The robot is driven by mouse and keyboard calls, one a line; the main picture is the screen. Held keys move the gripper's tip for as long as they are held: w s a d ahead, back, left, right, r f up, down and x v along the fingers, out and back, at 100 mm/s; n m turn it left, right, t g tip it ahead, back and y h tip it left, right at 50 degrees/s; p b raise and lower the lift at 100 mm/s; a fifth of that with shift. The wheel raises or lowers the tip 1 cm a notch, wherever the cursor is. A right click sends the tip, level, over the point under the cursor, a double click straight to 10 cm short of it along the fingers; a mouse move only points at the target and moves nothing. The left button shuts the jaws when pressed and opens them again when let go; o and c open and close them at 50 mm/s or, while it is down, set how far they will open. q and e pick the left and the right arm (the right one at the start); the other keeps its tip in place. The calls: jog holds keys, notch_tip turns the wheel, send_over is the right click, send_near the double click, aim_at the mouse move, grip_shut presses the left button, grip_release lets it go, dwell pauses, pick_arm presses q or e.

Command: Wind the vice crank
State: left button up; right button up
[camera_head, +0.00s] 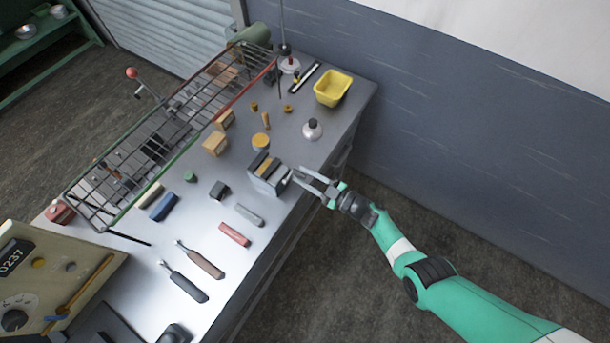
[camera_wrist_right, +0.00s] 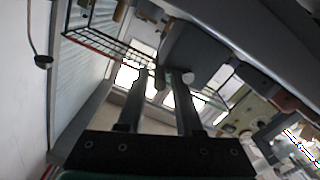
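The vice (camera_head: 268,174) is a small grey block with a yellowish piece between its jaws, near the front edge of the grey workbench. My right gripper (camera_head: 297,176) is just to its right, with its fingers pointing at it. In the right wrist view the two fingers (camera_wrist_right: 159,76) stand apart. The grey body of the vice (camera_wrist_right: 195,48) is close beyond them. A pale round knob (camera_wrist_right: 188,78) shows by the right fingertip, and a dark short bar lies between the tips. I cannot tell whether this is the crank or whether anything touches it. My left gripper is not in view.
A wire rack (camera_head: 170,125) spans the back of the bench (camera_head: 240,280). A yellow bin (camera_head: 332,88) and a grey weight with a knob (camera_head: 312,130) stand beyond the vice. The floor right of the bench is clear.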

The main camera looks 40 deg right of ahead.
jog(key=shift+o, duration=0.6)
jog(key=shift+s+d+r, duration=0.1)
jog(key=shift+s, duration=0.1)
jog(key=p+v, duration=0.3)
jog(key=v, duration=0.8)
jog(key=shift+p, duration=0.3)
jog(key=shift+s, duration=0.1)
